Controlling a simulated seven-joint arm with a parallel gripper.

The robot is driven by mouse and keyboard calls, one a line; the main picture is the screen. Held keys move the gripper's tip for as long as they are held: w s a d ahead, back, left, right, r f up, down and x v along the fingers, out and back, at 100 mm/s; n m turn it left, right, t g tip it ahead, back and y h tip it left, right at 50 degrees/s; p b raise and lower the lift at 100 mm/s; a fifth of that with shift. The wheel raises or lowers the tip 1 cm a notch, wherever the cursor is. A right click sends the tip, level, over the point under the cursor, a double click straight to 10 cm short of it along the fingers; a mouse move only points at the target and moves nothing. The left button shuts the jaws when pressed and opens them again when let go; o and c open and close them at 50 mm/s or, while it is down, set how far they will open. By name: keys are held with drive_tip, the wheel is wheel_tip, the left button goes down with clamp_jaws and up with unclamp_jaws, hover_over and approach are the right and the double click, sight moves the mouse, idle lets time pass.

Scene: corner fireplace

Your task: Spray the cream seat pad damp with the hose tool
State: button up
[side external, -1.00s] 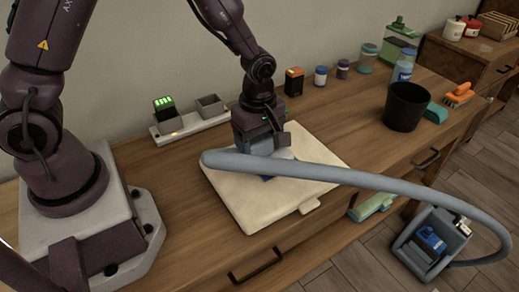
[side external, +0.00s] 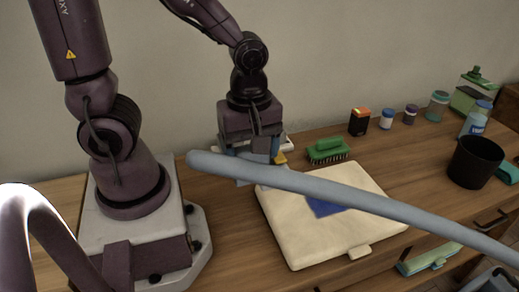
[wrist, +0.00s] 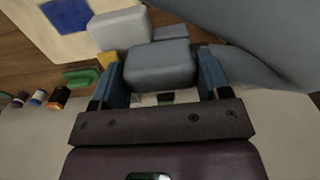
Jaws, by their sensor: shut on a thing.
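The cream seat pad (side external: 300,240) lies flat on the wooden bench, with a solid blue patch (side external: 325,207) on its top. In the wrist view the pad (wrist: 35,30) is at the upper left, with the blue patch (wrist: 68,14) on it. My gripper (side external: 255,150) is shut on the grey hose tool (wrist: 158,63), above the pad's back left edge. The tool has a yellow part (side external: 280,158) at its side. A thick grey-blue hose (side external: 340,192) crosses in front of the gripper and hides part of the tool and pad.
A green brush (side external: 328,150) stands behind the pad. Several jars and an orange-topped black box (side external: 359,122) line the wall. A black cup (side external: 475,162) stands at the right. The hose runs over the bench's front edge at the right. Bare wood lies between pad and cup.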

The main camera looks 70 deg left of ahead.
drive_tip(key=o, duration=0.4)
drive_tip(key=shift+c, duration=0.2)
drive_tip(key=shift+r, duration=4.5)
drive_tip(key=shift+c, duration=0.3)
